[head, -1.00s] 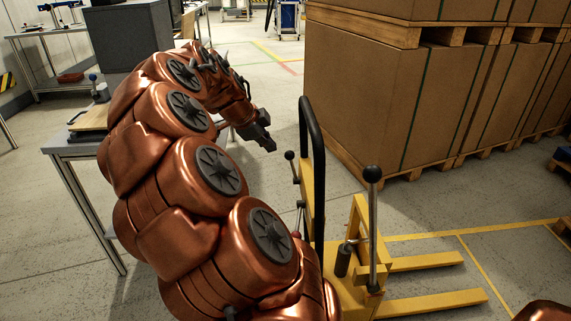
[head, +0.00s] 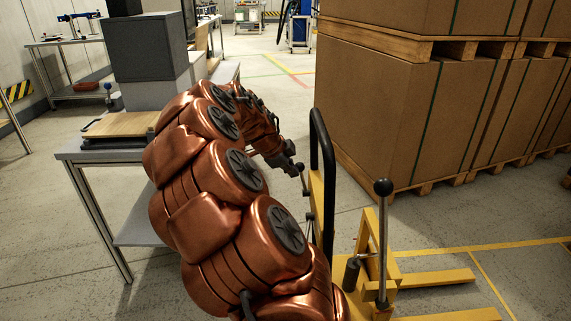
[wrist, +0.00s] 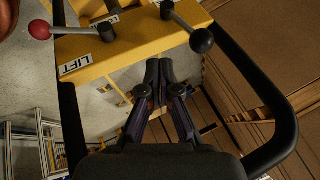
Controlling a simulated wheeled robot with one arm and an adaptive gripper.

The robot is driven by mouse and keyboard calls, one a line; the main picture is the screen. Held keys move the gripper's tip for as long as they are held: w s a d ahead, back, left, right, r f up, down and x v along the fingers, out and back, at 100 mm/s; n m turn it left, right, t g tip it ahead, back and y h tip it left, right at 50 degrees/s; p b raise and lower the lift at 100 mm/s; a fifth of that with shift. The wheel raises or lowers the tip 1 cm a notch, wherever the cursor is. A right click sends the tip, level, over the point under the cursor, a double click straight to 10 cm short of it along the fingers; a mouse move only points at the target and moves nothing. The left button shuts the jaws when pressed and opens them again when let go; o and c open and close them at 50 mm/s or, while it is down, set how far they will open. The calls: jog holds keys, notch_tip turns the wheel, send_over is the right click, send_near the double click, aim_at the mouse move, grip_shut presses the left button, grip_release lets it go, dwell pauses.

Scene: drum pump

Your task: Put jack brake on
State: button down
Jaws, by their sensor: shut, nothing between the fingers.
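The yellow jack (head: 372,262) stands right of my arm in the head view, with a black loop handle (head: 330,150). Its black-knobbed lever (head: 301,168) is beside my gripper (head: 292,169); another tall lever (head: 383,188) stands at right. In the wrist view, my gripper (wrist: 160,66) is shut and empty, its tips just below the yellow panel (wrist: 135,42). A black-knobbed lever (wrist: 201,41) is right of the tips, apart from them in the picture. A red-knobbed lever (wrist: 40,30) is at left, near a LIFT label (wrist: 74,62). I cannot tell which lever is the brake.
The loop handle (wrist: 287,125) surrounds my gripper at the sides in the wrist view. Cartons on pallets (head: 420,110) stand behind the jack. A table (head: 75,152) with a wooden board is at left.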

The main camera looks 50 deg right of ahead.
jog(key=shift+w+d+f, duration=0.3)
jog(key=shift+d+f, duration=0.05)
jog(key=shift+d, duration=0.4)
jog(key=shift+w+d+f, duration=0.25)
jog(key=shift+d+f, duration=0.15)
jog(key=shift+d, duration=0.35)
jog(key=shift+w+d+f, duration=0.3)
jog(key=shift+d+f, duration=0.05)
jog(key=shift+d, duration=0.4)
jog(key=shift+d+r, duration=0.1)
jog(key=shift+w+d, duration=0.15)
jog(key=shift+w, duration=0.05)
